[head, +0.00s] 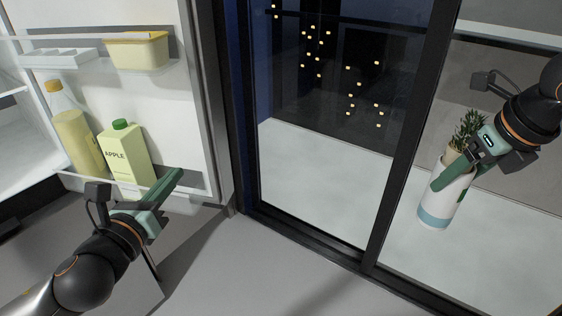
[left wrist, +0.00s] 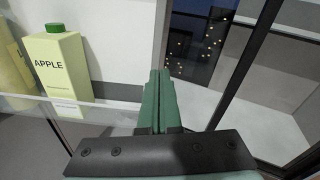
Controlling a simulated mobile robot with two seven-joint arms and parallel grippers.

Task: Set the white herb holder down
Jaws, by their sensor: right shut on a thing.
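The white herb holder (head: 440,204) is at the right of the head view, a white cylinder with a blue-green band near its base. A green plant (head: 468,131) in a tan pot stands in its top. My right gripper (head: 452,176) is shut on the holder at its upper part. The holder leans slightly. I cannot tell whether its base touches the pale floor beneath it. My left gripper (head: 179,174) is shut and empty, in front of the fridge door; its closed fingers also show in the left wrist view (left wrist: 159,78).
The open fridge door (head: 195,110) holds an apple carton (head: 124,160), a yellow bottle (head: 75,130) and a yellow tub (head: 138,52). A dark-framed glass door (head: 398,150) stands mid-view. Pale floor (head: 330,165) beyond it is clear.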

